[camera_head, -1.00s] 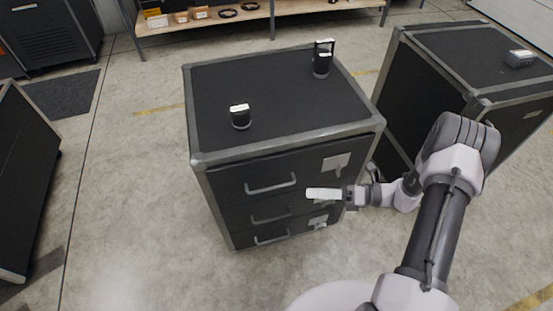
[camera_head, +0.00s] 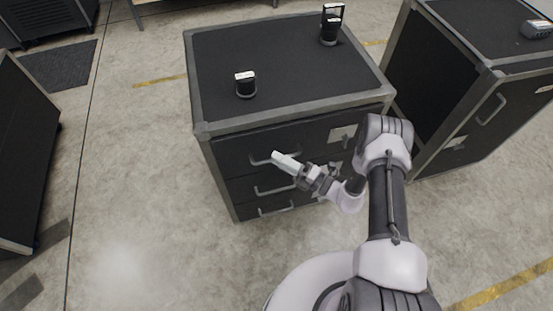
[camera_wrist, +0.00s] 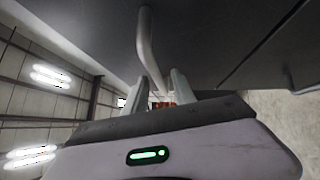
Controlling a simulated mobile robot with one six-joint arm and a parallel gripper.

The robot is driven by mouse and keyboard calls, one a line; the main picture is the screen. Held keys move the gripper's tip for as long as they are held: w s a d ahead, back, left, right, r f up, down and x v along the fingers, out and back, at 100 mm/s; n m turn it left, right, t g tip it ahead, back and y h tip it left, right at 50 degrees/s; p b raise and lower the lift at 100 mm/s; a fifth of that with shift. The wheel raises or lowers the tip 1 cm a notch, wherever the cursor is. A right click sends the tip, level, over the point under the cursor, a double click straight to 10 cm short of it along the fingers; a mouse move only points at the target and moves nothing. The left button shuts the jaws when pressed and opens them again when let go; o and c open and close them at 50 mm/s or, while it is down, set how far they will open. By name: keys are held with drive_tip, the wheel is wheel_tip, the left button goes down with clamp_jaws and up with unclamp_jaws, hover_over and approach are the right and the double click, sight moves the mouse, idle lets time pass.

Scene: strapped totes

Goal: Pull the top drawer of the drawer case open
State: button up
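The black drawer case (camera_head: 205,128) with grey metal edges stands in the middle of the head view. Its top drawer (camera_head: 232,147) looks closed, flush with the front. The drawer's grey bar handle (camera_head: 257,161) is partly hidden by my gripper (camera_head: 282,160), whose pale fingers reach it at its right part. In the wrist view the handle (camera_wrist: 148,40) runs down towards the space between the two fingers of my gripper (camera_wrist: 162,90). The fingers stand apart, with a gap between them. Whether either finger touches the bar is not clear.
Two lower drawers with handles (camera_head: 275,190) sit below. Two small black devices (camera_head: 245,87) (camera_head: 331,30) stand on the case top. Another case (camera_head: 440,90) stands close on the right. A dark case (camera_head: 25,150) is at far left. The floor in front is clear.

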drive_tip(key=shift+w+a+r, duration=0.1)
drive_tip(key=shift+w+a, duration=0.25)
drive_tip(key=shift+a, duration=0.25)
clamp_jaws()
idle(1.1)
